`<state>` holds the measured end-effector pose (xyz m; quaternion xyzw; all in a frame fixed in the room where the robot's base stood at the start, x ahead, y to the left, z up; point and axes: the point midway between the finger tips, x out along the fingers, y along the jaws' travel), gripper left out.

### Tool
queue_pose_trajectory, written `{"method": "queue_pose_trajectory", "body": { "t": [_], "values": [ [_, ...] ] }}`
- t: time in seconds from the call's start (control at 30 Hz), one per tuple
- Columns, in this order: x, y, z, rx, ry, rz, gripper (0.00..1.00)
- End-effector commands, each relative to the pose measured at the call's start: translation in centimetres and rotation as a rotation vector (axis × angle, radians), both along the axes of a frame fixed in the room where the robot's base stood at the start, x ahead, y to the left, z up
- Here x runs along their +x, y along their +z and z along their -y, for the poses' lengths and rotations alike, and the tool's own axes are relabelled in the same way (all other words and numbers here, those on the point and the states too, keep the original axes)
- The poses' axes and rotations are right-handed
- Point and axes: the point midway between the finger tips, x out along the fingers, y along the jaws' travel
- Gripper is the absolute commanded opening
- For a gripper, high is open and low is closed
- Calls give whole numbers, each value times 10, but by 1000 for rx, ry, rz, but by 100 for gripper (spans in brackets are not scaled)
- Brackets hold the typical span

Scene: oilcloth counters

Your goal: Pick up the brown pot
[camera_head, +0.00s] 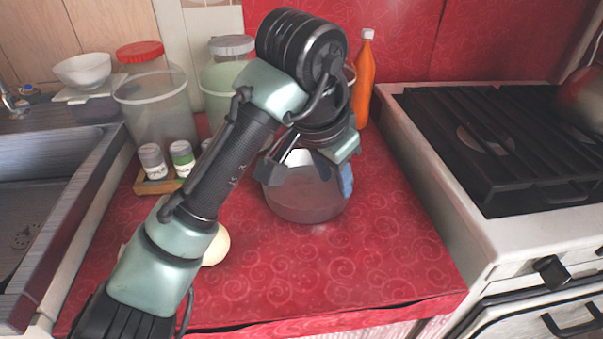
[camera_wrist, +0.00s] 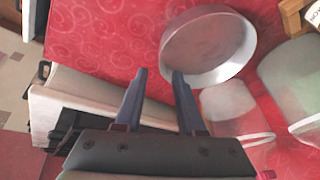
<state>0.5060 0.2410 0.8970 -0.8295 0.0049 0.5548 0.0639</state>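The brown pot (camera_head: 304,197) stands upright on the red counter, in the middle of the head view. It also shows in the wrist view as a round pan with a grey rim (camera_wrist: 208,45). My gripper (camera_wrist: 160,75) is open, with nothing between its two fingers. In the wrist view the pot lies ahead and to the right of the fingertips, the right finger closest to its rim. In the head view my gripper (camera_head: 310,176) overlaps the pot's upper part; contact cannot be told. My arm hides part of the pot's back.
Large clear containers (camera_head: 160,105) and two small jars on a wooden tray (camera_head: 158,186) stand left. An orange bottle (camera_head: 364,80) stands behind. A pale round item (camera_head: 216,246) is partly behind my arm. The stove (camera_head: 480,150) is right; the front counter is clear.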

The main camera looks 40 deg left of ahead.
Motion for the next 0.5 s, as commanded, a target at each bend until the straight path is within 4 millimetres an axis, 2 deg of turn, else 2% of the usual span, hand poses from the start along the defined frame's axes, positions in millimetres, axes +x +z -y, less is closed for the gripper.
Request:
{"method": "queue_pose_trajectory", "body": {
  "t": [0.03,0.1,0.37,0.5],
  "values": [
    [3,-13,-1,1,1,-1,39],
    [8,-23,-2,1,3,0,39],
    [18,-41,-4,2,2,2,39],
    [26,-61,-5,2,2,1,39]
  ]
}}
